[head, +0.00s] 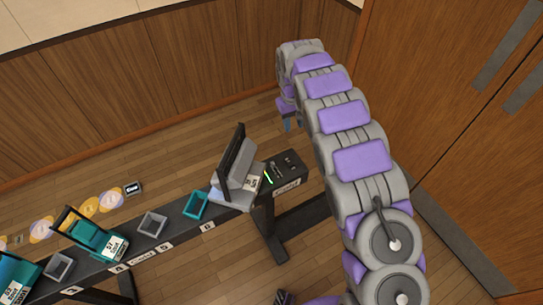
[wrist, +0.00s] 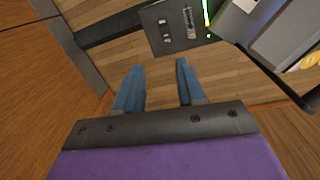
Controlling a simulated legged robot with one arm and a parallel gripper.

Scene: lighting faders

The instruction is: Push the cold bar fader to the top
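A dark control panel (head: 295,174) sits at the right end of a long black bench, with a glowing green strip (head: 268,178) along its left side. It carries small faders, and a white label (head: 287,187) on its front edge appears to read "Cold", though the print is small. The panel also shows at the top of the wrist view (wrist: 176,40), with one slotted fader (wrist: 188,18) beside two small switch-like parts (wrist: 164,30). My gripper (wrist: 157,66) has its two blue fingers apart with nothing between them. In the head view my gripper (head: 291,124) hangs beyond the panel, apart from it.
A tilted screen stand (head: 236,170) stands just left of the panel. Teal and grey trays (head: 195,205) line the bench (head: 170,238) further left. Coloured discs (head: 88,207) are behind it. Wooden walls stand at the back and right; the wooden floor around the bench is mostly clear.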

